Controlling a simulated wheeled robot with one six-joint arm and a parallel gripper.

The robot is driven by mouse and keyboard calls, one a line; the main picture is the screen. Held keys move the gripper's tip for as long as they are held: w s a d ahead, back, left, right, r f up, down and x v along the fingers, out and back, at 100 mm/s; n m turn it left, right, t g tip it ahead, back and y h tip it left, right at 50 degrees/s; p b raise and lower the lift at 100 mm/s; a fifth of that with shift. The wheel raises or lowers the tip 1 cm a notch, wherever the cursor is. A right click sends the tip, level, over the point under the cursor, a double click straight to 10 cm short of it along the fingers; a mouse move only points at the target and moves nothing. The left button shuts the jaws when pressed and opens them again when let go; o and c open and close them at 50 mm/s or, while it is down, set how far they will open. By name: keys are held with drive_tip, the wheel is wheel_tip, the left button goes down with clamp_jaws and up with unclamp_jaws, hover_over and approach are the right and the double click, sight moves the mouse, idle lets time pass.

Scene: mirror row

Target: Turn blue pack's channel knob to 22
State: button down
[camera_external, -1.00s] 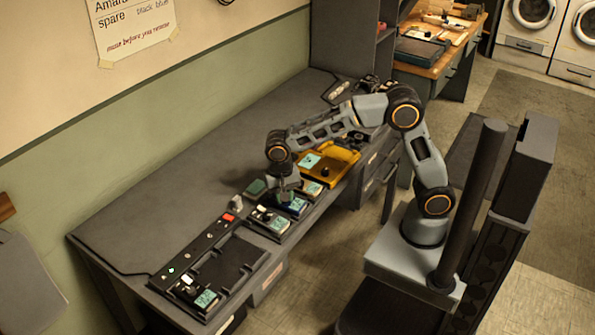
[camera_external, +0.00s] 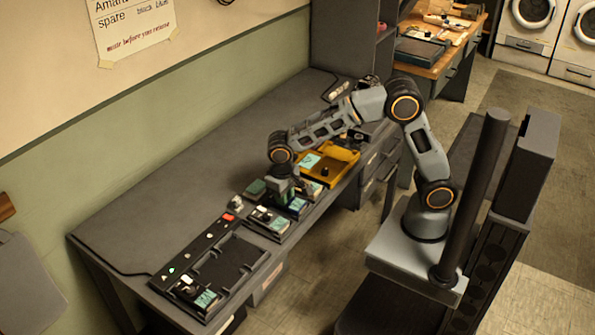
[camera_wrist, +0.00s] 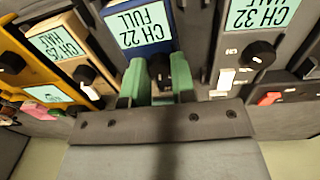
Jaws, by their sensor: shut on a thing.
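The blue pack (camera_wrist: 149,42) is in the middle of the wrist view, and its screen (camera_wrist: 140,26) reads CH 22 FULL. In the external view the blue pack (camera_external: 298,206) sits in the row near the bench's front edge, partly behind my gripper (camera_external: 284,190). In the wrist view my gripper (camera_wrist: 165,78) has its two green fingers shut at the blue pack's front, around its channel knob. The knob is mostly hidden between the fingers, so its pointer cannot be read.
A grey pack (camera_wrist: 228,45) reading CH 32 stands to the right with a black knob (camera_wrist: 258,54). A tan pack (camera_wrist: 65,50) and a yellow pack (camera_wrist: 12,50) stand to the left. The bench top (camera_external: 190,150) behind the row is mostly clear.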

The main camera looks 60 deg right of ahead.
idle(0.5)
drive_tip(key=c, duration=0.9)
unclamp_jaws()
drive_tip(key=shift+c, duration=0.2)
wheel_tip(320, 180, up, 14)
drive_tip(key=p, duration=0.1)
drive_tip(key=shift+a+f+p, duration=0.15)
drive_tip(key=shift+a+p, duration=0.15)
drive_tip(key=shift+a, duration=0.15)
